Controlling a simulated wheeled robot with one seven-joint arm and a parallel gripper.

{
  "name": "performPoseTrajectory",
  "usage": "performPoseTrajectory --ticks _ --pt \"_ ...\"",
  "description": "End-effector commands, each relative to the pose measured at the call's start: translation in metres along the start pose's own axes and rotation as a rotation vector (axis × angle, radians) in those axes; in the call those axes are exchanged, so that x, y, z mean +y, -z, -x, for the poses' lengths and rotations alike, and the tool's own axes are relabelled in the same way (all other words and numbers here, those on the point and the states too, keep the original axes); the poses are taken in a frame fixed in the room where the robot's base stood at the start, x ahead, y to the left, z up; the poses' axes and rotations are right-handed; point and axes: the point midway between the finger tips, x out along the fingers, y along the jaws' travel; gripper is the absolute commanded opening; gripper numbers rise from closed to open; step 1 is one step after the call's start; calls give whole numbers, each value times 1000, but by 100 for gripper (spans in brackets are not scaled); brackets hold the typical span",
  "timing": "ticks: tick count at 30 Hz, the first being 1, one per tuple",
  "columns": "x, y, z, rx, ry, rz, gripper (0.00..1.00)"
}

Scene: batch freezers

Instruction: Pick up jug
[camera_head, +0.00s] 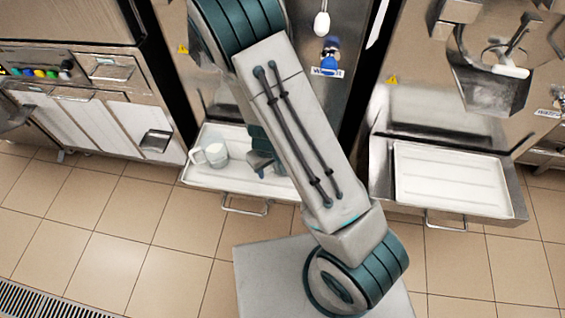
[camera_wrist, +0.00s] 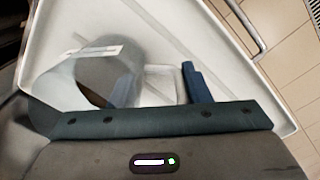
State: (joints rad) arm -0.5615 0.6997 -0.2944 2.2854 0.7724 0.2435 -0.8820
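The jug (camera_head: 213,153) is a pale, translucent vessel on the white tray of the left machine, near the tray's left end. In the wrist view, the jug (camera_wrist: 75,82) fills the left and middle, with its handle (camera_wrist: 180,72) on the right side. My gripper (camera_head: 262,163) is low over the same tray, just right of the jug in the head view. In the wrist view, its two blue fingers (camera_wrist: 160,92) stand apart. One shows through or against the jug wall, the other is right of the handle. Whether they touch the jug is unclear.
The white tray (camera_head: 235,182) has a raised rim and a metal bar handle (camera_head: 245,207) in front. A second, empty tray (camera_head: 450,182) juts out at the right. A steel counter (camera_head: 85,100) stands at the left. The tiled floor (camera_head: 110,250) in front is open.

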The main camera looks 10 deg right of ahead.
Motion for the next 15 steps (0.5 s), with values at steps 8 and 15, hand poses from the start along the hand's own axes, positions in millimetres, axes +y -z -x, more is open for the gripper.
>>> performPoseTrajectory --ticks 8,15 --pt "0 1 0 2 -1 0 7" --pt "0 0 2 1 0 0 7"
